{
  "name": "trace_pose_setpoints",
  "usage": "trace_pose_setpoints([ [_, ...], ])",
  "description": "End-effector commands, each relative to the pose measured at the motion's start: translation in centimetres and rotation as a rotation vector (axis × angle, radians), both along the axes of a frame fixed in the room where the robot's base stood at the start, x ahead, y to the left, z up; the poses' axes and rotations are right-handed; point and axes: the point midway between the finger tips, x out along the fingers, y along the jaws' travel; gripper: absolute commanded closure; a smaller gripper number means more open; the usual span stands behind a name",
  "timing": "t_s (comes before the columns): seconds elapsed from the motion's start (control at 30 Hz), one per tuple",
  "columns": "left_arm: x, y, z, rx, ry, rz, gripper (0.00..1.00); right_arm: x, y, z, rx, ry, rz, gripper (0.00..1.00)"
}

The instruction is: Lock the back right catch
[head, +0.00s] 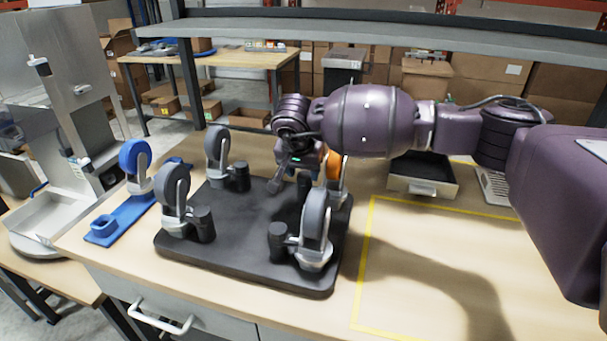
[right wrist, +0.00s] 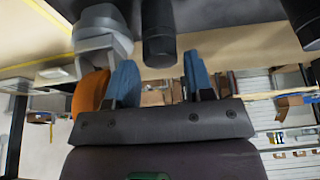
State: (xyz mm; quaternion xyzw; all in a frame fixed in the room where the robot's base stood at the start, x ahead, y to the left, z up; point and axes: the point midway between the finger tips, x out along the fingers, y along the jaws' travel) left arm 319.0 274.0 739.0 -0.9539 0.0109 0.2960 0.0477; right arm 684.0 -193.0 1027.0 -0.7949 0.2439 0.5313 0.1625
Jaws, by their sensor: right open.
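The black plate (head: 232,258) carries a grey catch with a rounded lever and a black cylinder near each corner. The back right catch (head: 346,187) is mostly hidden behind my right gripper (head: 290,178) in the head view. In the right wrist view, a grey catch lever (right wrist: 102,22) and a black cylinder (right wrist: 158,35) show beyond the gripper (right wrist: 161,65). Its two blue fingers are apart with nothing clearly held; the cylinder lines up with the gap, but contact cannot be told. My left gripper is not in view.
The front right catch (head: 316,228), front left catch (head: 174,203) and back left catch (head: 217,149) stand nearby. An orange rounded part (head: 333,166) shows behind my gripper. A blue stand (head: 135,185) is left of the plate. The yellow-outlined area (head: 400,285) is clear.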

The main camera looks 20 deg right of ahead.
Motion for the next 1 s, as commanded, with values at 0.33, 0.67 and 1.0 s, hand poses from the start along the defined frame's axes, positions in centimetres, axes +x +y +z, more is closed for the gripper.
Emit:
trace_pose_setpoints([
  [0.33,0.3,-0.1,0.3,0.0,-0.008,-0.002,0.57,0.6,-0.4,-1.6,0.0,0.0,0.001,0.52],
  [0.67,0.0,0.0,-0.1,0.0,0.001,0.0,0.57,0.6,-0.4,-1.6,0.0,0.0,0.001,0.73],
  [1.0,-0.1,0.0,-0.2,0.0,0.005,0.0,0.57,0.6,-0.3,-1.5,0.001,-0.001,-0.023,0.86],
])
